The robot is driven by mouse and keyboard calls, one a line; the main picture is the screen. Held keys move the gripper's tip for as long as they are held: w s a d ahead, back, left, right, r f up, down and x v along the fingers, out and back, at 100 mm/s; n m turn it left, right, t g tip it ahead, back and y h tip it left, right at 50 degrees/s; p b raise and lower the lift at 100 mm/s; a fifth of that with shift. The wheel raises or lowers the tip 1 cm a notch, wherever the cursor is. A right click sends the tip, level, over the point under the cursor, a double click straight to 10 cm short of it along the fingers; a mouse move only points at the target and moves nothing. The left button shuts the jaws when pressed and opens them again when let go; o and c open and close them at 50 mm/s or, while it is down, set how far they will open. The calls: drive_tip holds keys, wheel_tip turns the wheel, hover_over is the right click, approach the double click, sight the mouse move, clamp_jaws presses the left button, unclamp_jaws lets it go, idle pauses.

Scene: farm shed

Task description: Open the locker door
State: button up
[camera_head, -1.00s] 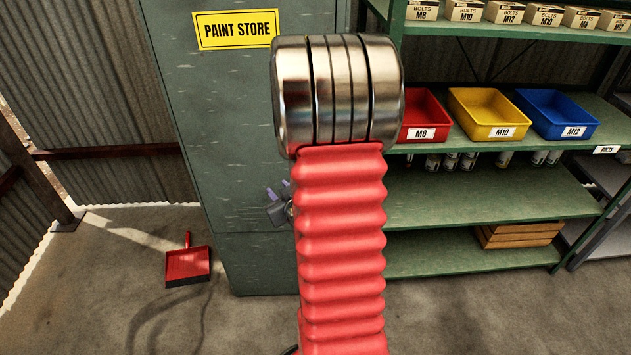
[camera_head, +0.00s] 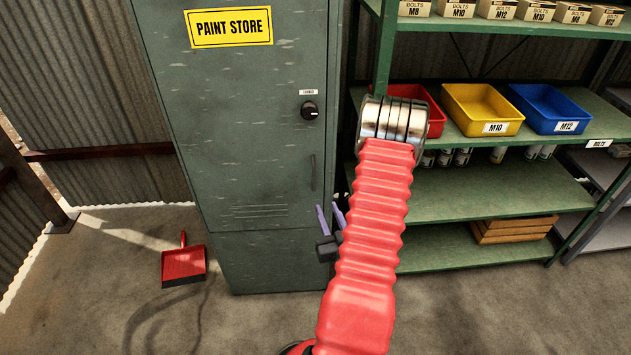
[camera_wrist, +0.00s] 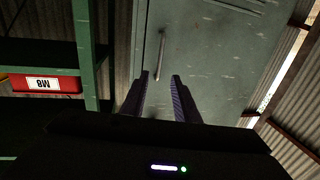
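The grey-green locker (camera_head: 185,70) stands upright with its door shut, as far as I can see. A yellow PAINT STORE sign (camera_head: 229,27) is on the door. A round dark knob (camera_head: 309,110) sits near the door's right edge. Below it is a slim vertical handle (camera_head: 312,172), which also shows in the wrist view (camera_wrist: 161,52). My gripper (camera_head: 329,212) is low in front of the locker's right edge, below the handle. In the wrist view its two purple fingers (camera_wrist: 161,76) are apart with nothing held, and the handle's near end appears between their tips in the picture.
Green shelving (camera_head: 480,195) stands close on the right, with red, yellow (camera_head: 482,103) and blue bins (camera_head: 552,105) and a wooden crate (camera_head: 513,229). A red dustpan (camera_head: 183,264) lies on the floor at left. The floor before the locker is otherwise clear.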

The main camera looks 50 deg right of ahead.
sight(313, 178)
drive_tip(key=shift+w, duration=0.1)
drive_tip(key=x, duration=1.3)
drive_tip(key=shift+w+d, duration=0.25)
drive_tip(key=shift+c, duration=0.7)
clamp_jaws()
drive_tip(key=shift+d, duration=0.1)
